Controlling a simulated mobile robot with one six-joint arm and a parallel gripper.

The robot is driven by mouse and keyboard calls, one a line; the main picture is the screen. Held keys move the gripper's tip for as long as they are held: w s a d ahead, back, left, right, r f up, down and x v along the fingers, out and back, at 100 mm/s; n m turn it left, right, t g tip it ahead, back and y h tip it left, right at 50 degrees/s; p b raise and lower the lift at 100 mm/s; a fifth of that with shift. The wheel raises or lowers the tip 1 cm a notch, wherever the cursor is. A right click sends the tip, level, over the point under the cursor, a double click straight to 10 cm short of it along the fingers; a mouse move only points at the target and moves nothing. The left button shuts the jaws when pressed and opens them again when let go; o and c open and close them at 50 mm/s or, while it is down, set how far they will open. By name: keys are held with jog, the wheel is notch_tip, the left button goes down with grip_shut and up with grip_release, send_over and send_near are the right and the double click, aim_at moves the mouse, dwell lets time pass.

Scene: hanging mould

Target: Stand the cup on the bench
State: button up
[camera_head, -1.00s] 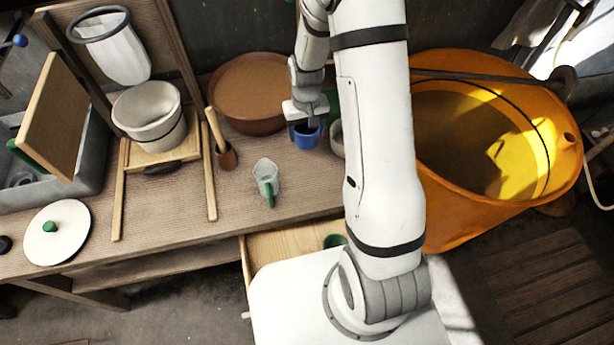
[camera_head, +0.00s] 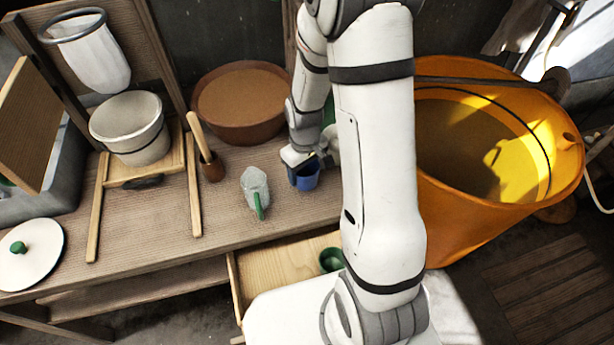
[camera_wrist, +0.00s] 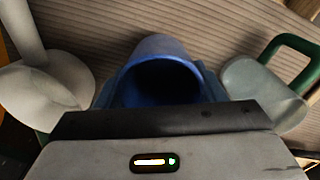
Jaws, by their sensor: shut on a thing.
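The blue cup (camera_head: 307,177) is in my gripper (camera_head: 298,161), over the front part of the bench (camera_head: 160,218) and to the right of the clear jug with a green handle (camera_head: 255,186). My gripper is shut on the cup. In the wrist view the cup (camera_wrist: 160,68) shows its dark open mouth, with the jug (camera_wrist: 258,92) to its right and apart from it. The cup looks roughly upright in the head view. I cannot tell whether its base touches the bench. My arm hides some of the bench to the right.
A brown bowl (camera_head: 243,104) stands behind. A wooden-handled tool in a small pot (camera_head: 212,168) and a white bucket on a wooden frame (camera_head: 130,128) stand left. An open drawer (camera_head: 275,272) holds a green cup (camera_head: 332,259). A white vessel (camera_wrist: 42,98) sits close beside the blue cup.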

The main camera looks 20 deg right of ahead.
aim_at(305, 173)
jog(key=shift+f, duration=1.7)
jog(key=shift+f, duration=0.1)
jog(key=shift+f, duration=0.15)
jog(key=o, duration=1.1)
jog(key=shift+c, duration=0.2)
